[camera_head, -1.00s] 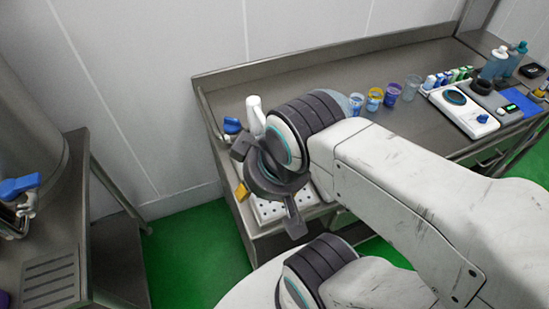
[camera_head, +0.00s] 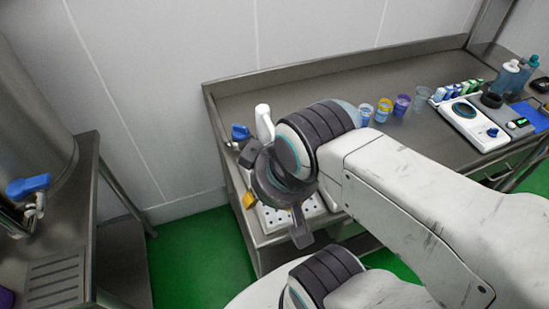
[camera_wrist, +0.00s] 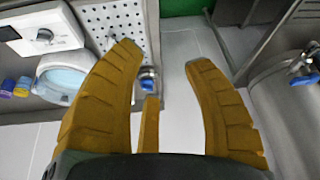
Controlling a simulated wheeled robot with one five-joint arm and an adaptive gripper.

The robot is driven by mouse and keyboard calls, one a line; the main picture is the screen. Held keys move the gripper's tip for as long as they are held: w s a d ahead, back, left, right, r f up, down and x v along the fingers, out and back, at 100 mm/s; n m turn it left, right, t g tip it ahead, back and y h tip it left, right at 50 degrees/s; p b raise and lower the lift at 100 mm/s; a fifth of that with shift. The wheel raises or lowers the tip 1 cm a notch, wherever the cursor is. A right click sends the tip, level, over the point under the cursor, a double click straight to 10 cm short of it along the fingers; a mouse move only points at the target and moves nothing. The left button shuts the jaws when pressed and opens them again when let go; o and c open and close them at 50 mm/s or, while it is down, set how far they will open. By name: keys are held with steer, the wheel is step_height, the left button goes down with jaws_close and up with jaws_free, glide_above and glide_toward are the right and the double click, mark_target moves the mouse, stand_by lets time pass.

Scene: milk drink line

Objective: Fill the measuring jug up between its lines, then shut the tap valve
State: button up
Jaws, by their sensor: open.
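A tap valve with a blue handle (camera_head: 28,186) is on the steel tank at the left of the head view. In the wrist view, a blue-handled tap (camera_wrist: 305,76) shows at the right edge. My gripper (camera_wrist: 164,54) is open, with its yellow fingers spread wide and nothing held between them. In the head view its yellow tip (camera_head: 248,200) shows beside the near end of the bench, far right of the tap. A pale blue round vessel (camera_wrist: 62,80) lies left of the fingers; I cannot tell whether it is the measuring jug. No jug is clearly identifiable.
The steel bench (camera_head: 300,82) carries several cups, a white device (camera_head: 467,125) and bottles at the right. A white perforated tray (camera_head: 272,218) is partly behind my gripper. A blue-and-silver part (camera_wrist: 148,80) shows between the fingers. Green floor (camera_head: 180,240) is open between bench and tank.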

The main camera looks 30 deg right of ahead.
steer(key=w+d+r+n+g, duration=0.1)
steer(key=w+r, duration=0.2)
steer(key=w, duration=0.3)
steer(key=w+d+r+n, duration=0.1)
steer(key=w+r, duration=0.2)
steer(key=w, duration=0.4)
steer(key=n+g, duration=0.4)
steer(key=n, duration=0.1)
glide_above(239, 126)
step_height(239, 126, down, 20)
steer(key=shift+w, duration=0.15)
steer(key=shift+w+d+f+n, duration=0.1)
steer(key=shift+f+n, duration=0.05)
steer(key=shift+f, duration=0.3)
steer(key=shift+d+f+n, duration=0.1)
steer(key=shift+f+n, duration=0.05)
steer(key=shift+f, duration=0.3)
steer(key=shift+f+p, duration=0.3)
steer(key=shift+f, duration=3.15)
steer(key=shift+o, duration=0.2)
jaws_close()
